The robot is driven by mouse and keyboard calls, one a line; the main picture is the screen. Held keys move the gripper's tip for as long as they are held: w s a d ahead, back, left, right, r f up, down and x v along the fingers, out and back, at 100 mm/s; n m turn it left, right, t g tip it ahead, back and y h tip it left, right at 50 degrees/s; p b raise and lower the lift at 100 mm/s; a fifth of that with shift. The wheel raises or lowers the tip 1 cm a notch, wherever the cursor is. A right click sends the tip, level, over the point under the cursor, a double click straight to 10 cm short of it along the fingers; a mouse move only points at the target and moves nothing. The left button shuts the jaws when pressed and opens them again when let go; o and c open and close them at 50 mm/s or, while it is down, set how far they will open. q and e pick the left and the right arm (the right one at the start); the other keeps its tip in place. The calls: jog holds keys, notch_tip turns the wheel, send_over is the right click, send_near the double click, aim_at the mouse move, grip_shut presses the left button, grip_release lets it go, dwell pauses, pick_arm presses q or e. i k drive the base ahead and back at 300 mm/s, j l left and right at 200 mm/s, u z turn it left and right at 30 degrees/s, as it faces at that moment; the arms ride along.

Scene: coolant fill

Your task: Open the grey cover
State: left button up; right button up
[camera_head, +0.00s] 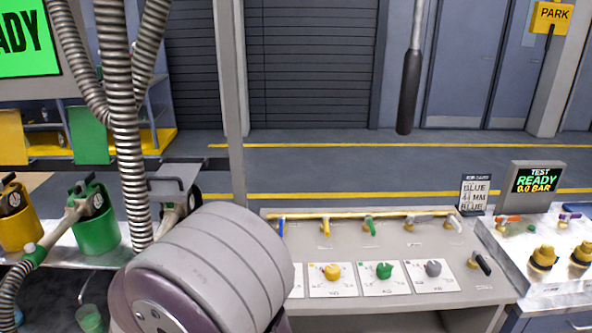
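The grey cover (173,185) is at the left, right of the green pot (97,222). It is a flat grey plate with a raised bar along its top, lying roughly level over a light grey fitting (176,213). What lies beneath it is mostly hidden. A yellow plate (12,137) and a green plate (90,135) stand upright behind the yellow pot (18,225) and the green pot. Neither gripper shows. A large rounded grey and purple link of my arm fills the lower middle and hides part of the shelf.
Ribbed hoses (121,130) hang left of the cover. A grey post (233,100) stands to its right. A console (385,255) with coloured levers and knobs spans the right. A test screen (538,180) reads READY, 0.0 BAR. A dark-handled rod (409,90) hangs above.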

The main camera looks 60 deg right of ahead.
aim_at(173, 183)
jog(key=z, duration=1.45)
